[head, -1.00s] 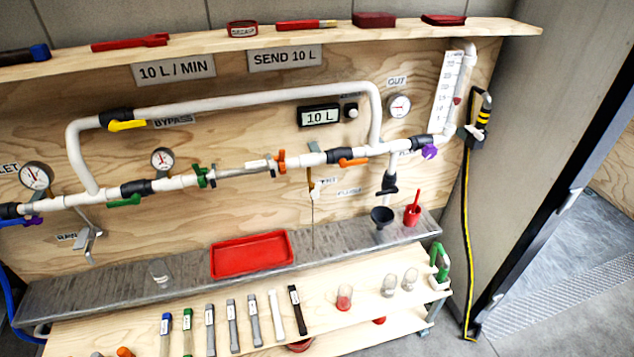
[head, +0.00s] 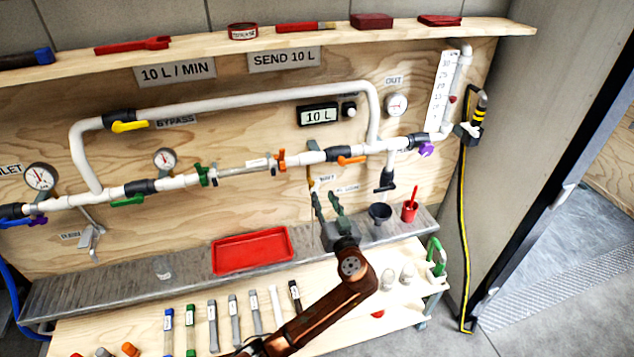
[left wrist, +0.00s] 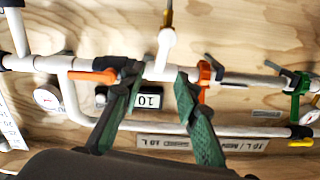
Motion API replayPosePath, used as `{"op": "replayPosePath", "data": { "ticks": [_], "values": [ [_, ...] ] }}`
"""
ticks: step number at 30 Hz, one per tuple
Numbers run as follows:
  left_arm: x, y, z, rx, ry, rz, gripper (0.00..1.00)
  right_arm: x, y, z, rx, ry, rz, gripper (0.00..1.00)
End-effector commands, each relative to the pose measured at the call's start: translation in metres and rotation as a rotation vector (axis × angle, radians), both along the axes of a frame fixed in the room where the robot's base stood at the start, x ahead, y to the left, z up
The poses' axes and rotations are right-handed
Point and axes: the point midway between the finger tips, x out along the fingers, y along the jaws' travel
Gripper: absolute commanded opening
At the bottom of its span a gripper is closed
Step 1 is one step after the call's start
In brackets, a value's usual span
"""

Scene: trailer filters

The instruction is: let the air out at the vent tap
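The vent tap (head: 311,181) hangs as a small brass stem below the main white pipe, beside a small label (head: 327,180). Its lower part is hidden behind my gripper in the head view. In the left wrist view a white stub with a brass stem (left wrist: 167,14) shows at the top, beyond the fingertips. My left gripper (head: 325,199) has its green fingers raised just below and in front of the tap. The fingers are apart with nothing between them, as the left wrist view (left wrist: 157,76) also shows. My right gripper is in neither view.
Orange-handled valves (head: 350,160) flank the vent on the main pipe. A black funnel (head: 380,213) and a red cup (head: 409,211) stand right of my gripper on the grey ledge. A red tray (head: 252,250) lies to its left. Tools and jars lie on the lower shelf.

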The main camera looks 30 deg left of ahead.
Motion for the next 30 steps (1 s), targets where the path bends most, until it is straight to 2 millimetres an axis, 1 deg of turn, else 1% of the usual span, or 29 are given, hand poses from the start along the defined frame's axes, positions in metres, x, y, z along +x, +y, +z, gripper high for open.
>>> {"op": "replayPosePath", "data": {
  "ticks": [1,3,12,16,21,28,30],
  "values": [
    [0.001,0.001,0.006,0.003,-0.015,0.005,0.29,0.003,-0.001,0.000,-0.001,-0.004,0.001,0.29],
    [0.005,0.005,0.009,0.007,-0.023,0.008,0.29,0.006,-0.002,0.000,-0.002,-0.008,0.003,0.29],
    [0.035,0.040,0.008,0.007,-0.018,0.007,0.29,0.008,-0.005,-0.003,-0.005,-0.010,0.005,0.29],
    [0.044,0.051,0.007,0.006,-0.017,0.006,0.29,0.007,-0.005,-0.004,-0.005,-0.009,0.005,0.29],
    [0.050,0.058,0.007,0.004,-0.017,0.005,0.29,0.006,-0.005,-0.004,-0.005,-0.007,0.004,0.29],
    [0.050,0.058,0.007,0.004,-0.017,0.005,0.29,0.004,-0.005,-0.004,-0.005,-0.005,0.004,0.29],
    [0.050,0.058,0.007,0.004,-0.017,0.005,0.25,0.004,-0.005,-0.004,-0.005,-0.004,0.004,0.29]
  ]
}}
